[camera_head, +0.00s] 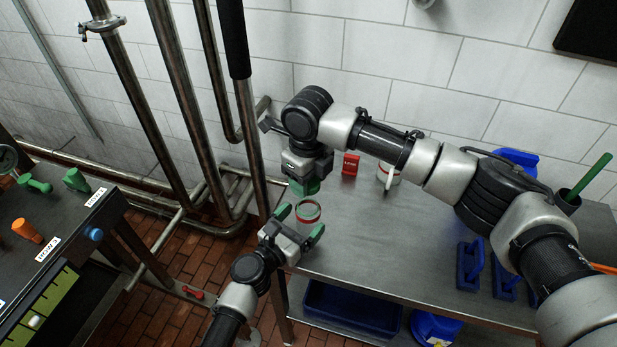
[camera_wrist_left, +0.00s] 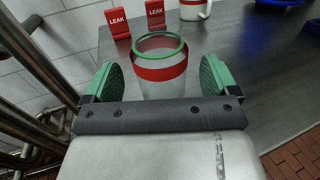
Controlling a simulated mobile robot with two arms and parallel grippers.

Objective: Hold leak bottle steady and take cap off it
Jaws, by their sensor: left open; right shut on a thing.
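The leak bottle (camera_head: 308,211), a pale jar with a red band and a green rim, stands upright near the left end of the metal table. In the left wrist view the bottle (camera_wrist_left: 163,80) has an open mouth with no cap on it. My left gripper (camera_head: 299,222) is open, with its green fingers on either side of the bottle; gaps show between fingers and bottle in the left wrist view. My right gripper (camera_head: 304,186) is shut just above and behind the bottle. The cap in it is largely hidden by the fingers.
A red LEAK sign (camera_head: 350,164) and a white mug with a red band (camera_head: 388,175) stand behind. Two LEAK signs show in the left wrist view (camera_wrist_left: 118,23). The middle of the table (camera_head: 390,245) is clear.

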